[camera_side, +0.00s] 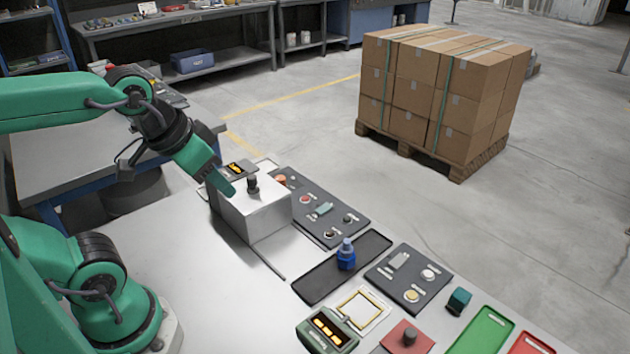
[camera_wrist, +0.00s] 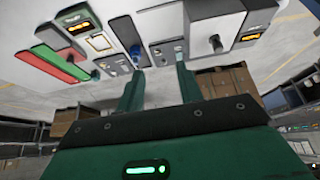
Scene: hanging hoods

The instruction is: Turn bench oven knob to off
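The bench oven is a white box (camera_side: 252,216) on the bench, with a dark upright knob (camera_side: 252,185) on its top. A small display with orange figures (camera_side: 237,169) sits beside it at the back. In the wrist view the oven (camera_wrist: 232,18) is at the upper right, and its knob (camera_wrist: 215,43) stands clear of my fingers. My gripper (camera_side: 228,187) hangs above the oven's left part, left of the knob and apart from it. In the wrist view my gripper (camera_wrist: 159,68) has two separated fingers with nothing between them. The knob's pointer mark is too small to read.
Panels with buttons and switches (camera_side: 325,208) lie right of the oven. A dark tray (camera_side: 318,283) holds a blue bottle-like object (camera_side: 346,254). Green (camera_side: 480,333) and red trays lie at the front right. The bench left of the oven is clear.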

